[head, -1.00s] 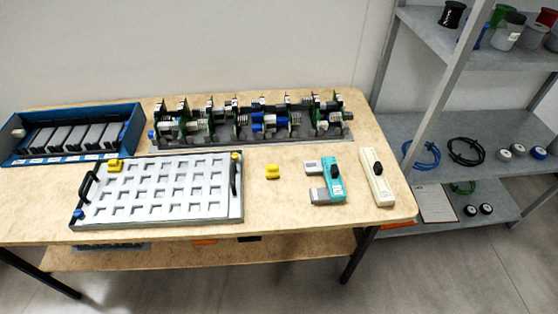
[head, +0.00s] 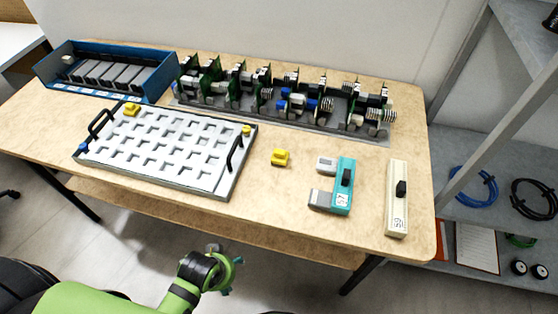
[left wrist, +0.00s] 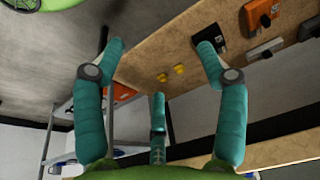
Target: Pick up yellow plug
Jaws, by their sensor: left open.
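A yellow plug (head: 281,158) lies on the table between the white tray and the teal module. Another yellow piece (head: 131,109) sits on the tray's back left corner. My left gripper (head: 232,275) is low in front of the table, below the tabletop and well apart from the plug. In the left wrist view, its teal fingers (left wrist: 158,55) are spread and empty. Beyond them, two small yellow pieces (left wrist: 179,69) lie on a wooden board; I cannot tell whether either is the tabletop plug. My right gripper is not in view.
The white tray (head: 200,188) with black handles stands left of the plug. A teal module (head: 344,185) and a cream module (head: 397,200) lie right of it. A rack of parts (head: 270,114) and a blue box (head: 155,93) stand behind. Bare tabletop surrounds the plug.

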